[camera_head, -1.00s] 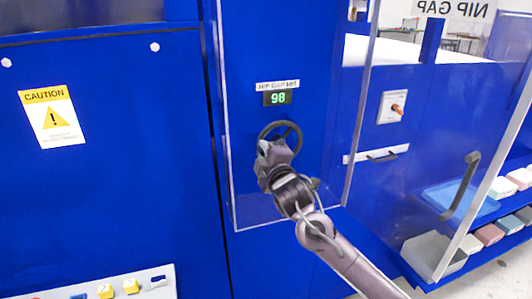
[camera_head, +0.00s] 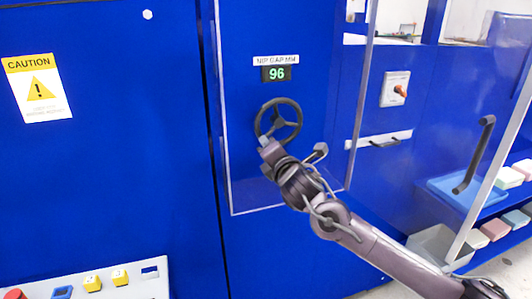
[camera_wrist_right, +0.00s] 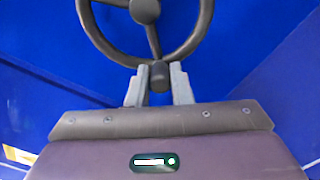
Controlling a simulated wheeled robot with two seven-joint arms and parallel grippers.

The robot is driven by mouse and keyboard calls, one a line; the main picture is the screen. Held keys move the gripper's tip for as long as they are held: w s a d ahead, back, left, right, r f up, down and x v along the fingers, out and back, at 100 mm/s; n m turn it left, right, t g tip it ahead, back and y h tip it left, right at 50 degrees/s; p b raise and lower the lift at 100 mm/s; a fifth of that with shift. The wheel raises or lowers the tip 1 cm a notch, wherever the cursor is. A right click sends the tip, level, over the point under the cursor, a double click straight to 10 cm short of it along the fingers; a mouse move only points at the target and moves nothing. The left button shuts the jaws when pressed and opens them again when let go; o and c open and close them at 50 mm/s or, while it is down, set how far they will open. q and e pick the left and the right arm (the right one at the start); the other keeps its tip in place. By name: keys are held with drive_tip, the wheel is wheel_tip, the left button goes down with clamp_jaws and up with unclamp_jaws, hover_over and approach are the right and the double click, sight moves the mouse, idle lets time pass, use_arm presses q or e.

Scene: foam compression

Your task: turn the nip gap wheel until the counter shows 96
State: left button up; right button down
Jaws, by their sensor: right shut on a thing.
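The nip gap wheel (camera_head: 279,121) is a dark round handwheel on the blue machine panel. In the right wrist view the wheel (camera_wrist_right: 145,12) shows its hub, spokes and a short dark knob (camera_wrist_right: 160,75) at its lower rim. My right gripper (camera_head: 266,143) is at the lower left of the wheel in the head view. In the wrist view its two grey fingers (camera_wrist_right: 159,85) are closed around the knob. The counter (camera_head: 277,74) above the wheel shows 96 in green digits. My left gripper is not in view.
A clear guard panel with a metal edge (camera_head: 359,100) stands right of the wheel. A rotary switch (camera_head: 395,89) and a black door handle (camera_head: 474,155) are further right. A control panel with buttons (camera_head: 92,283) is at the lower left.

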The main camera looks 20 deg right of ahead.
drive_tip(key=shift+d+f+n+b, duration=0.35)
drive_tip(key=shift+n+b, duration=0.3)
drive_tip(key=shift+n, duration=0.25)
drive_tip(key=c, duration=1.3)
unclamp_jaws()
drive_tip(key=s+b, duration=0.2)
drive_tip(key=s, duration=0.5)
drive_tip(key=shift+s+d, duration=0.15)
drive_tip(key=shift+s, duration=0.25)
